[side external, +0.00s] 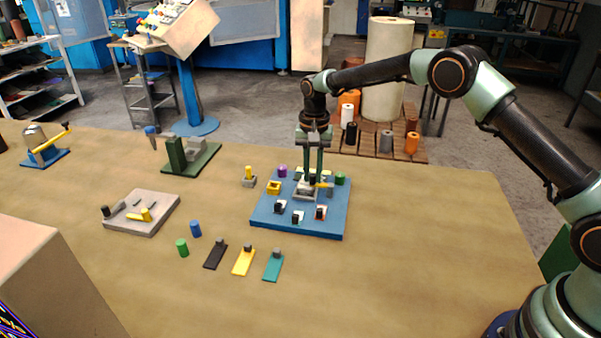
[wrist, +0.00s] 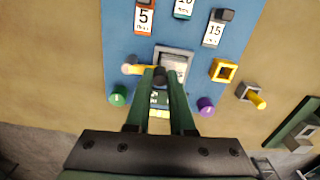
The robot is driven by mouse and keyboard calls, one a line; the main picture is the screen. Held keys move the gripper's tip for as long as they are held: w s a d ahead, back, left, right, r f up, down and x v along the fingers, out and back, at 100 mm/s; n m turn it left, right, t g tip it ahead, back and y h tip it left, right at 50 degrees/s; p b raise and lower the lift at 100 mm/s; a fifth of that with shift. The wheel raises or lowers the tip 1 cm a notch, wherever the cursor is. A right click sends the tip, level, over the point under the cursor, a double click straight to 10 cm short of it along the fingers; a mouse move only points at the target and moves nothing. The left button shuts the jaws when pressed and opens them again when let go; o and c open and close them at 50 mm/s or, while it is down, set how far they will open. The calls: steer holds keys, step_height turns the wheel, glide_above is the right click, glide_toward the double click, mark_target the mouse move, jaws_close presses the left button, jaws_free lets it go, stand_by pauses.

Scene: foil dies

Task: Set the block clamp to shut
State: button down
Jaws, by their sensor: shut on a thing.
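What looks like the block clamp is a yellow lever (wrist: 145,70) on a grey pivot (wrist: 129,66), beside a grey square frame (wrist: 188,58) on the blue board (side external: 263,217). The lever lies across the near edge of the frame in the wrist view, and its dark knob (wrist: 160,74) is at the free end. My gripper (side external: 313,181) points down over the board, its fingers shut on the dark knob. It also shows in the wrist view (wrist: 160,84). The fingers partly hide the frame and the green-and-yellow piece (wrist: 159,98) between them.
On the board, a green knob (wrist: 117,96), a purple knob (wrist: 206,105) and a yellow square ring (wrist: 224,70) stand close by. Numbered tags with dark blocks (side external: 297,217) line the front. A grey plate (side external: 128,222) and a green fixture (side external: 196,163) are left; the right table is clear.

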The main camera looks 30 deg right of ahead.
mark_target(314, 174)
steer(key=shift+w+d+r+m, duration=0.1)
steer(key=shift+w+d+m, duration=0.1)
steer(key=shift+m, duration=0.3)
steer(key=c, duration=0.8)
jaws_free()
steer(key=shift+o, duration=0.2)
step_height(314, 174, up, 12)
